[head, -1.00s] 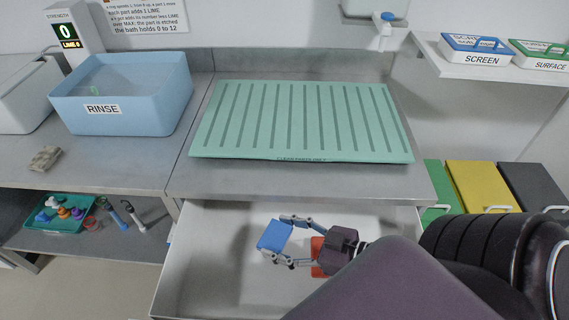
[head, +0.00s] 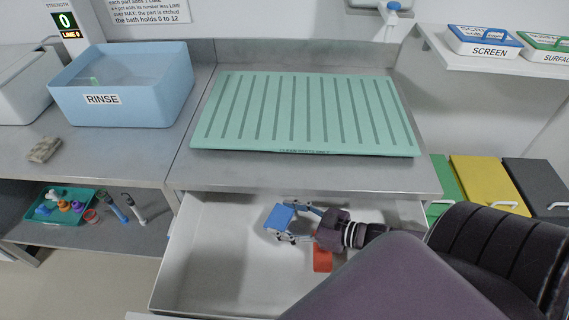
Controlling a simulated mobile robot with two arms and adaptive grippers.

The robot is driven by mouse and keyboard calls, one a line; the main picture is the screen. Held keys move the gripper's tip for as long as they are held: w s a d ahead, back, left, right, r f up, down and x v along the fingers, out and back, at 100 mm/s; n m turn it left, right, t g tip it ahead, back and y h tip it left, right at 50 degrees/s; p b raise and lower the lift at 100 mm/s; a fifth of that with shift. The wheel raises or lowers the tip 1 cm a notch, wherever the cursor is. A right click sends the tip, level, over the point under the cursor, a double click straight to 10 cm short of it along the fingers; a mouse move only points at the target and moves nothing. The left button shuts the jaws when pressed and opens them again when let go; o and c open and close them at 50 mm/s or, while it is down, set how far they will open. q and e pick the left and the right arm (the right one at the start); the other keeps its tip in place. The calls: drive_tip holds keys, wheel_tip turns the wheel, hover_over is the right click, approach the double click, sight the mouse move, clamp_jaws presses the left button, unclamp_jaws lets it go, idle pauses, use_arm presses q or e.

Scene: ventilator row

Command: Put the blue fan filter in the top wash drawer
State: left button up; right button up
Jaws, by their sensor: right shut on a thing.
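The blue fan filter (head: 279,218) is a small blue block between the fingers of my right gripper (head: 284,222). The gripper is shut on it. Both are over the inside of the open white top drawer (head: 210,255), nearer its back; I cannot tell whether the filter touches the drawer floor. A red block (head: 322,261) is in the drawer just below my right gripper in the picture, partly hidden by my arm. My arm also hides the drawer's front right part. My left gripper is not in view.
A green ribbed mat (head: 300,112) covers the bench above the drawer. A blue RINSE tub (head: 125,100) and a sponge (head: 44,149) are on the left bench. A teal tray (head: 48,212) of small parts sits below. The drawer's left part is clear.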

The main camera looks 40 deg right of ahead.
drive_tip(key=shift+s+a+f, duration=0.15)
drive_tip(key=shift+f, duration=0.3)
drive_tip(key=shift+f+b, duration=0.3)
drive_tip(key=shift+f, duration=0.35)
drive_tip(key=o, duration=1)
drive_tip(key=shift+r+p, duration=0.4)
drive_tip(key=shift+r, duration=0.2)
drive_tip(key=shift+v, duration=3.8)
